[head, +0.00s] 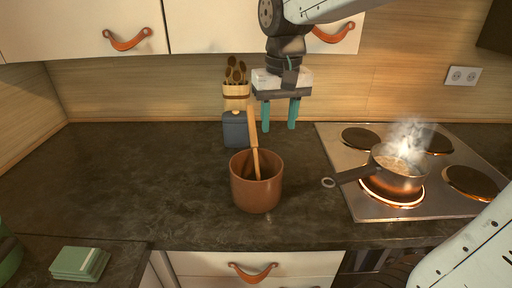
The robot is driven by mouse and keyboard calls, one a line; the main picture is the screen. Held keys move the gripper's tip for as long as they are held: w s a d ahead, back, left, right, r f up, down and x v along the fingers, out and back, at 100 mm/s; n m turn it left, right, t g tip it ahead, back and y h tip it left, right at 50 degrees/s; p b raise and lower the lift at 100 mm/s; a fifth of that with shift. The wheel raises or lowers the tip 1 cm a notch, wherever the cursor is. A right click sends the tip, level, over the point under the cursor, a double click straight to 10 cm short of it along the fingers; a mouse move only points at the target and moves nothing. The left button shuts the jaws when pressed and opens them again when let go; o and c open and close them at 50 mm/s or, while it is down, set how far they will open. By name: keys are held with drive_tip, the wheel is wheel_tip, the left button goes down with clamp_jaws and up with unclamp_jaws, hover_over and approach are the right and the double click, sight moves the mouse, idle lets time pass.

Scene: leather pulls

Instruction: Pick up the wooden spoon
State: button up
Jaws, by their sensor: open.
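The wooden spoon (253,135) stands in a brown pot-like crock (256,196) on the dark counter. Its pale handle sticks up out of the crock, leaning slightly left, and its lower end is hidden inside. My gripper (280,128) points down with its two teal fingers apart and nothing between them. In the head view it appears just right of the top of the handle. I cannot tell exactly how far apart in depth they are.
A steaming saucepan (396,180) sits on a glowing burner of the cooktop (350,196), its handle pointing left. A blue container (236,131) and a holder with dark spoons (236,91) stand behind the crock.

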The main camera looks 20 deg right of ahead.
hover_over(254, 133)
drive_tip(key=shift+s+d+f+m, duration=0.1)
drive_tip(key=shift+s+f+m, duration=0.1)
drive_tip(key=shift+f, duration=0.35)
drive_tip(key=shift+s+d+f+m, duration=0.1)
drive_tip(key=shift+f+m, duration=0.1)
drive_tip(key=shift+f, duration=0.35)
drive_tip(key=shift+w+f, duration=0.25)
drive_tip(key=f, duration=0.7)
drive_tip(key=shift+a+f, duration=0.25)
drive_tip(key=shift+a, duration=0.05)
clamp_jaws()
